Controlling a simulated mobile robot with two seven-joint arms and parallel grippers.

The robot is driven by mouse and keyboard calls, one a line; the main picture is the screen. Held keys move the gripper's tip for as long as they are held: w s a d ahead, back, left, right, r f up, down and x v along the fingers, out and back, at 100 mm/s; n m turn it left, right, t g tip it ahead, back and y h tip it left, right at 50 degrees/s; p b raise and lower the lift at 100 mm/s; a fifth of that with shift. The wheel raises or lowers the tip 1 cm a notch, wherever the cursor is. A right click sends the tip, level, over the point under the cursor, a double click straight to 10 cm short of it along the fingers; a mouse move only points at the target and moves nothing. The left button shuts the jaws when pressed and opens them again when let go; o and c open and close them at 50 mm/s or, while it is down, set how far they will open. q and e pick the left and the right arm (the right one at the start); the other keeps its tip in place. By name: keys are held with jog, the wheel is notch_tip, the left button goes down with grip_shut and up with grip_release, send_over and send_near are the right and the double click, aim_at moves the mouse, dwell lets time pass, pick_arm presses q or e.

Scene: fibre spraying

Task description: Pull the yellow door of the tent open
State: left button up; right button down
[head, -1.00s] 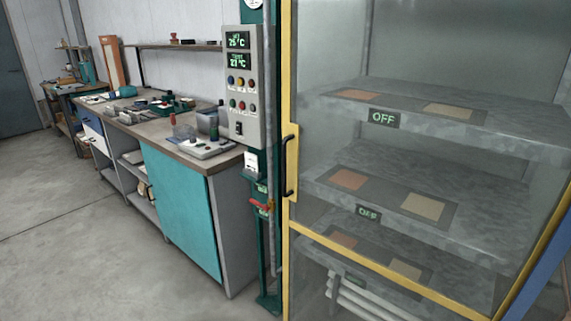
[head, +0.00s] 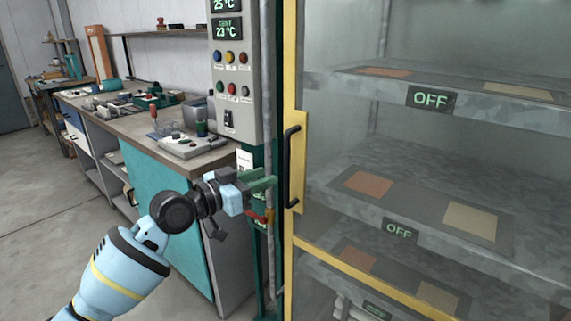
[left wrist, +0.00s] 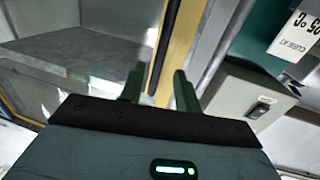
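The tent's yellow-framed door (head: 298,60) is a clear panel and looks shut. Its black bar handle (head: 290,167) stands upright on a yellow plate at the left edge of the door. My left gripper (head: 266,187) has green fingers and is just left of the handle, pointing at it. In the left wrist view the fingers (left wrist: 159,86) are apart, and the dark handle (left wrist: 156,68) shows ahead between them. I cannot tell whether they touch it. The yellow door frame (left wrist: 179,45) runs beside it. My right gripper is out of view.
A grey control box (head: 233,85) with coloured buttons hangs on a green post left of the door. A red valve handle (head: 259,216) is just below my left fingers. A workbench (head: 185,172) with teal doors stands at left. Open floor lies in front of it.

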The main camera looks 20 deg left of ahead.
pick_arm(q)
jog(key=r+x, duration=0.1)
jog(key=x, duration=0.7)
dwell(0.4)
jog(key=shift+a+r, duration=0.1)
jog(key=shift+r, duration=0.05)
jog(key=shift+c, duration=0.3)
grip_shut()
